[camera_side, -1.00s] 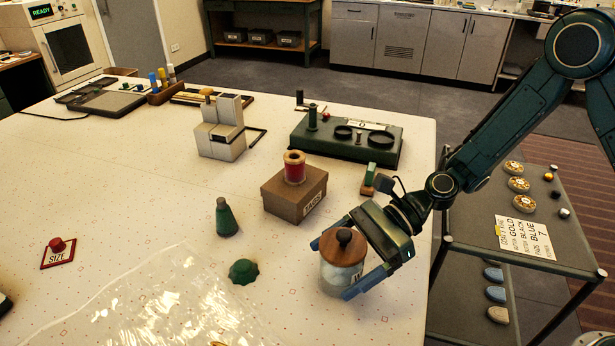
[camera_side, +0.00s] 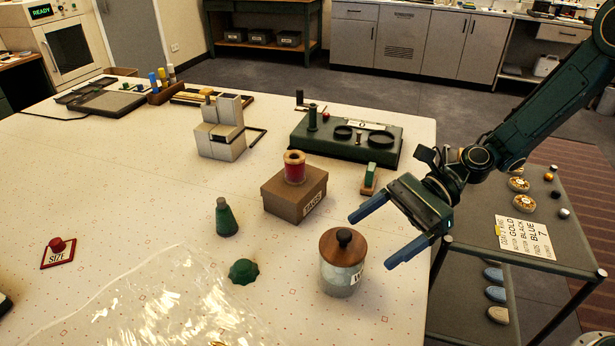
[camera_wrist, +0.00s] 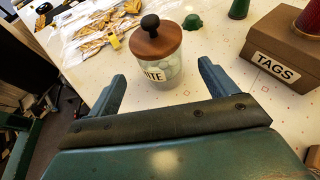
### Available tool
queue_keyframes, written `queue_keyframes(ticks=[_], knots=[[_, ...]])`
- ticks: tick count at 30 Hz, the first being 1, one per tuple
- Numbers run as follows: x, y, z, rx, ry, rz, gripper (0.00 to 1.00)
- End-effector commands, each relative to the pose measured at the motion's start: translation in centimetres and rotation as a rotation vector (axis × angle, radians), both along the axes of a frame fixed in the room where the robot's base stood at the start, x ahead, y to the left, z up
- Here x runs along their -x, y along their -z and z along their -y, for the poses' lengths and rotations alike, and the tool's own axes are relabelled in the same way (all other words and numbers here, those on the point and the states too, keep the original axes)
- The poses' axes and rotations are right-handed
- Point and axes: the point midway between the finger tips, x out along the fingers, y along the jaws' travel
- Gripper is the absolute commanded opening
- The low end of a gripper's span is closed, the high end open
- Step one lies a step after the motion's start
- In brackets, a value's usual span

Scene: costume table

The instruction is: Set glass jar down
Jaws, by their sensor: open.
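The glass jar (camera_side: 342,278) stands upright on the white table (camera_side: 150,190) near its right edge. It has a brown wooden lid with a black knob and a label that is partly turned away. In the wrist view the jar (camera_wrist: 160,72) shows pale contents and a label ending in "ITE". My gripper (camera_side: 370,238) is open and empty, to the right of the jar and apart from it. In the wrist view the two blue fingers (camera_wrist: 162,82) are spread, with the jar beyond their tips.
A brown TAGS box (camera_side: 285,202) bearing a red spool (camera_side: 294,170) stands behind the jar. A green dome (camera_side: 243,271) and a green cone-shaped bottle (camera_side: 226,218) are to its left. A clear plastic sheet (camera_side: 170,300) lies front left. A grey cart (camera_side: 560,235) stands right of the table.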

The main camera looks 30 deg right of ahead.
Motion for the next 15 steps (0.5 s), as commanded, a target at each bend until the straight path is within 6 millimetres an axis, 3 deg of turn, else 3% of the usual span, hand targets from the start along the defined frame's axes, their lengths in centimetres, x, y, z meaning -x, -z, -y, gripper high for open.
queue_keyframes(ticks=[6, 15], knots=[[-0.1, -1.1, 2.6, 0.000, 0.003, 0.000, 0.85], [0.0, -1.7, 3.9, -0.001, 0.000, 0.000, 0.85]])
